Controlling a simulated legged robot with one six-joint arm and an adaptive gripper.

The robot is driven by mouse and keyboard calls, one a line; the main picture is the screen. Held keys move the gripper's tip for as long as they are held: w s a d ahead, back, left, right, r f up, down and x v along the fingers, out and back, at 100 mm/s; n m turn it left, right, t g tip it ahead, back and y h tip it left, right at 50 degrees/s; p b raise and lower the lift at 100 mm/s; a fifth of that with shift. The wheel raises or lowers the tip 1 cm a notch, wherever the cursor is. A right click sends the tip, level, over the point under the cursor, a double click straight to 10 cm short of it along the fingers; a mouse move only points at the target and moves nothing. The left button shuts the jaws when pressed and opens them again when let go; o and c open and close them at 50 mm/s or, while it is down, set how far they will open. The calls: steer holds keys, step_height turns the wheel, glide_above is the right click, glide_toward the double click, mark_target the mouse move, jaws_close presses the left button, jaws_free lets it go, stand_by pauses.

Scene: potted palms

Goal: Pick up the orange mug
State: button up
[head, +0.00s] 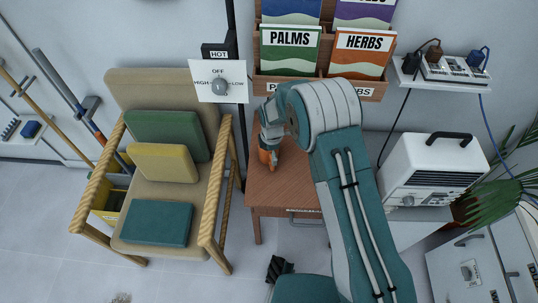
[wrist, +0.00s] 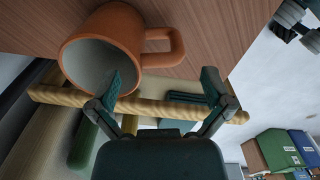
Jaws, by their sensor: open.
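The orange mug (wrist: 118,28) is large in the upper left of the wrist view, with its pale grey inside showing and its handle (wrist: 172,47) pointing right. It is by the brown wooden table top (wrist: 215,22). My gripper (wrist: 160,78) is open and empty, fingers spread below the mug in the picture. The left fingertip overlaps the mug's opening; I cannot tell whether it touches. In the head view, my gripper (head: 268,141) is over the table's left part, and a bit of orange, likely the mug (head: 265,157), shows beside it, mostly hidden.
A wooden-armed chair with cushions (head: 165,163) stands left of the table (head: 280,190). A dial panel (head: 218,82) and seed-packet rack (head: 318,85) are behind. A white heater (head: 432,170) is on the right. The table's front is clear.

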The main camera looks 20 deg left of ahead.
step_height(320, 180, down, 2)
steer(key=shift+f, duration=0.1)
steer(key=c, duration=1.3)
steer(key=shift+o, duration=0.2)
